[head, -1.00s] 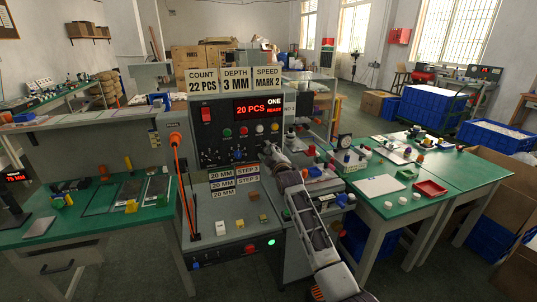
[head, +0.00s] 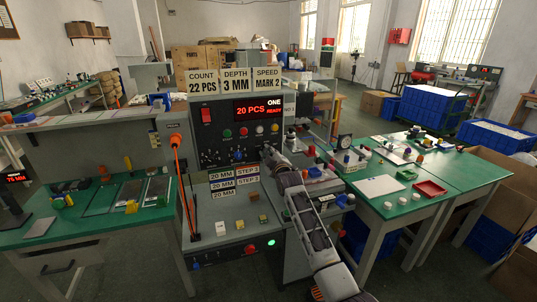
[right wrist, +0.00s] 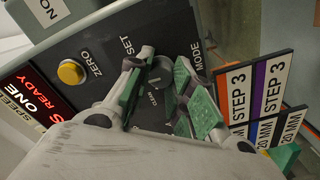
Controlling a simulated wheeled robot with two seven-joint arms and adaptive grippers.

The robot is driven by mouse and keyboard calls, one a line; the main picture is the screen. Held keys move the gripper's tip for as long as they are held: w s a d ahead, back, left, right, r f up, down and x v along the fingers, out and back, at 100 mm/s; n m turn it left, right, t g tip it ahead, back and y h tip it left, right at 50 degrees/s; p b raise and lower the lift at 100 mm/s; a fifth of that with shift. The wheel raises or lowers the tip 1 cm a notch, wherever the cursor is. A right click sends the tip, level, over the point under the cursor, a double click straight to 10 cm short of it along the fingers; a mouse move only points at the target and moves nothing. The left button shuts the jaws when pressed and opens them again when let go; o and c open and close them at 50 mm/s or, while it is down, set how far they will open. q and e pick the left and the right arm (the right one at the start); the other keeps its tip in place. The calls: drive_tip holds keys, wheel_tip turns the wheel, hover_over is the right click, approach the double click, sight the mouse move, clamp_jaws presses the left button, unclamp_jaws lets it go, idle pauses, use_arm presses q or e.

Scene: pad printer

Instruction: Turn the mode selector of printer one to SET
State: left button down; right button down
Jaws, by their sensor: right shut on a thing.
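Printer one (head: 215,118) is the grey console in the middle of the head view, with a red display reading 20 PCS READY and the label ONE. My right gripper (head: 268,151) is at the right part of its dark panel and hides the mode selector there. In the right wrist view the mode selector (right wrist: 160,76) is a round grey knob beside the words SET, CLEAN and MODE. My right gripper (right wrist: 158,90) has its green-padded fingers on both sides of the knob and is shut on it. Where the knob points is hard to tell. My left gripper is not in view.
A yellow ZERO button (right wrist: 70,72) is on the same panel. STEP and 20 MM plates (head: 222,184) are below the panel. An orange cable (head: 178,165) hangs at the printer's left. A green table (head: 455,172) with small parts stands at the right.

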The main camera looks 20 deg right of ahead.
drive_tip(key=m+p, duration=0.1)
drive_tip(key=m, duration=0.1)
drive_tip(key=shift+m+p, duration=0.3)
drive_tip(key=m+p, duration=0.1)
drive_tip(key=m, duration=0.1)
drive_tip(key=shift+m, duration=0.3)
drive_tip(key=shift+m+p, duration=0.4)
drive_tip(key=shift+p, duration=0.05)
drive_tip(key=m+p, duration=0.1)
drive_tip(key=m, duration=0.1)
drive_tip(key=shift+r+m, duration=0.1)
drive_tip(key=shift+m, duration=0.9)
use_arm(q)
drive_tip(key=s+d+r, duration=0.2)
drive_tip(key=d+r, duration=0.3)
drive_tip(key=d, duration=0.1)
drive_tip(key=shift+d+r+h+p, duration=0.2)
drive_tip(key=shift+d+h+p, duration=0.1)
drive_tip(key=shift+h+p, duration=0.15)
use_arm(e)
drive_tip(key=shift+m, duration=0.7)
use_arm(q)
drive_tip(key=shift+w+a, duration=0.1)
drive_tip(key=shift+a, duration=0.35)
use_arm(e)
drive_tip(key=c, duration=1.3)
unclamp_jaws()
drive_tip(key=shift+o, duration=0.2)
